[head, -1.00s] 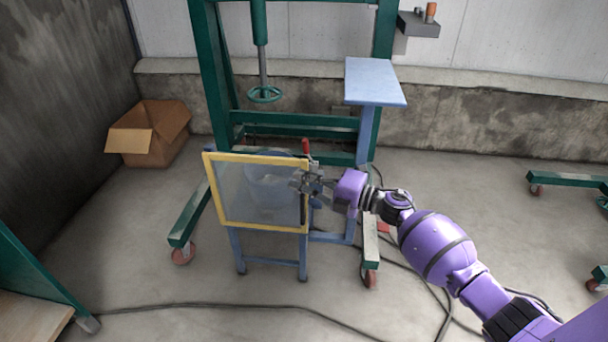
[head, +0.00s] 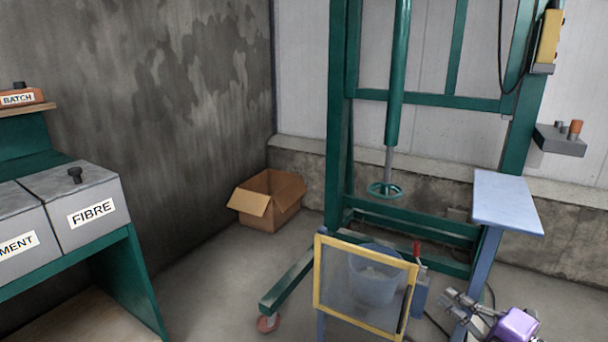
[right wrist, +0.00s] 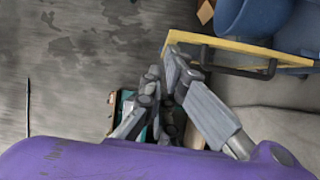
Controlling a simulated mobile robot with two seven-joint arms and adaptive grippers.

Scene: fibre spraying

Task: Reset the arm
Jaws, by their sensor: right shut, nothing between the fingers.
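My right gripper (head: 462,304) is at the lower right of the head view, with its purple wrist behind it. It is shut and empty, just right of the yellow-framed guard door (head: 335,241) and apart from it. In the right wrist view my right gripper (right wrist: 170,75) also shows, with the yellow frame (right wrist: 235,45) and its dark handle (right wrist: 268,70) beyond the fingers. Behind the clear panel sits a blue bucket (head: 373,283). A red-handled lever (head: 417,248) stands by the door's right edge. My left gripper is not in view.
An open cardboard box (head: 268,207) stands by the wall. Labelled bins, including the FIBRE bin (head: 80,237), are at the left.

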